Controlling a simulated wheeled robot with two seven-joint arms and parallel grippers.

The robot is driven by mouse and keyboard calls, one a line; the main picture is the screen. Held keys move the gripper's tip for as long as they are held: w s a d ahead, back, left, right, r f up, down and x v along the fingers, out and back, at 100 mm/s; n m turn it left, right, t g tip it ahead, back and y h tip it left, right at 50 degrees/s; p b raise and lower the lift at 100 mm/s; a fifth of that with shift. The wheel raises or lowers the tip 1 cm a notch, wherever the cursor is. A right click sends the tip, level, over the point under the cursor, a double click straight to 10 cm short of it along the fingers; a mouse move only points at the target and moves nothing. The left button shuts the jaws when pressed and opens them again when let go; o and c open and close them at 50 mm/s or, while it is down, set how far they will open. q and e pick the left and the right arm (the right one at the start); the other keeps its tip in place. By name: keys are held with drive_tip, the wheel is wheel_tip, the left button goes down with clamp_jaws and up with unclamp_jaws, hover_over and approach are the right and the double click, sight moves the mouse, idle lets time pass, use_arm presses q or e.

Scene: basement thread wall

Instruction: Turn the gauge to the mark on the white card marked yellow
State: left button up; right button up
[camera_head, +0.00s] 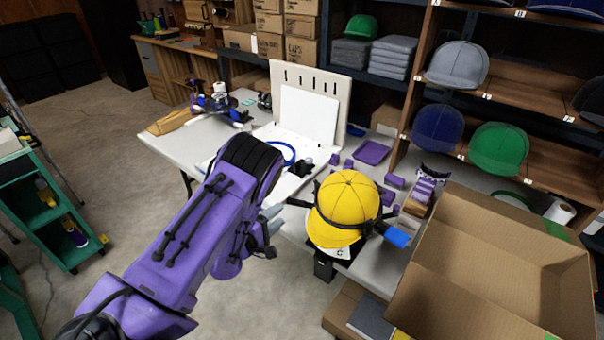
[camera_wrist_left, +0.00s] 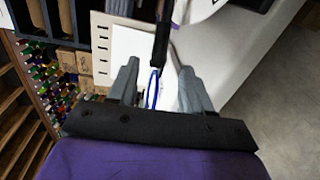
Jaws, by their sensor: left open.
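I cannot make out a gauge or a card marked yellow. A yellow cap (camera_head: 345,198) sits on a dark stand at the table's front edge, with a white label reading C (camera_head: 340,253) under its brim. A blue ring (camera_head: 290,152) lies by a white upright panel (camera_head: 308,115); the ring also shows in the left wrist view (camera_wrist_left: 152,88). My left gripper (camera_head: 273,215) is partly hidden by my purple arm, left of the cap. In the left wrist view its two grey fingers stand apart, with nothing seen held between them. My right gripper is out of view.
A large open cardboard box (camera_head: 500,270) stands at the right front. Small purple blocks and a purple tray (camera_head: 371,152) lie behind the cap. Cap shelves (camera_head: 520,80) rise at the right. A green cart (camera_head: 45,210) stands at the left, with bare floor between.

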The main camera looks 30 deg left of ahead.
sight(292, 204)
use_arm(q)
drive_tip(key=w, duration=0.7)
drive_tip(key=w+d+f+p, duration=0.1)
drive_tip(key=w, duration=0.2)
drive_tip(key=shift+w, duration=0.3)
clamp_jaws()
